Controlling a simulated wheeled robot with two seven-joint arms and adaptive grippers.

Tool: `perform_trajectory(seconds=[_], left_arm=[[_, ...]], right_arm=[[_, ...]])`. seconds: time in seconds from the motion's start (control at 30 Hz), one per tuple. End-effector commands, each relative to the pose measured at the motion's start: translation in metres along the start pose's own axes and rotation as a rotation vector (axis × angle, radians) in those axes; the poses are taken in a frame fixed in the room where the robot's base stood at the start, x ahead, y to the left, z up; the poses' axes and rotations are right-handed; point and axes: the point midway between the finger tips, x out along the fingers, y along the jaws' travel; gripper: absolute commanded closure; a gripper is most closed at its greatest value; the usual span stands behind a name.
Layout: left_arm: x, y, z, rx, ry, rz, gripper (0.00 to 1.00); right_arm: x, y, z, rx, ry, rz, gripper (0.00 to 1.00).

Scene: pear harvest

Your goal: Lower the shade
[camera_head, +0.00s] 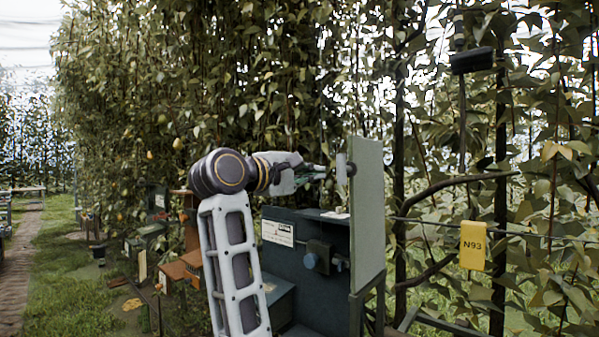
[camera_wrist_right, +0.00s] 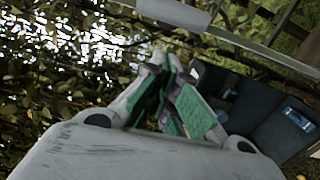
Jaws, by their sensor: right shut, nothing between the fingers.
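A pale grey-green flat panel (camera_head: 368,215), which looks like the shade, stands upright at the right side of a dark green cabinet (camera_head: 300,228). A light cylindrical grip (camera_head: 341,167) with a dark round knob sits near its upper left face. The grip also seems to show at the top of the right wrist view (camera_wrist_right: 175,12). My right gripper (camera_head: 324,172) is just left of the grip, its green-padded fingers (camera_wrist_right: 163,66) closed and empty. The wrist view shows a gap between fingers and grip. My left gripper is out of view.
The cabinet front carries a blue knob (camera_head: 310,261) and a white label (camera_head: 277,232). A yellow N93 tag (camera_head: 472,246) hangs on a wire at right. Dense pear foliage stands behind. Wooden boxes (camera_head: 182,268) are left of my arm, with open grass (camera_head: 60,275) beyond.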

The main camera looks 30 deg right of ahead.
Motion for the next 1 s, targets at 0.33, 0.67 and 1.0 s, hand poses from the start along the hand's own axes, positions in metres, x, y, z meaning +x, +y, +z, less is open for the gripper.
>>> perform_trajectory(seconds=[0.33,0.67,1.0], left_arm=[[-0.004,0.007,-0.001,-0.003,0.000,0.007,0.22],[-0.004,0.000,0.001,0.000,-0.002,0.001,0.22],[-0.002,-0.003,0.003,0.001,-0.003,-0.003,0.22]], right_arm=[[0.004,0.000,0.019,0.001,0.000,0.000,1.00],[0.004,0.000,0.021,0.000,0.001,0.000,1.00],[0.010,0.000,0.026,0.013,0.001,0.000,1.00]])
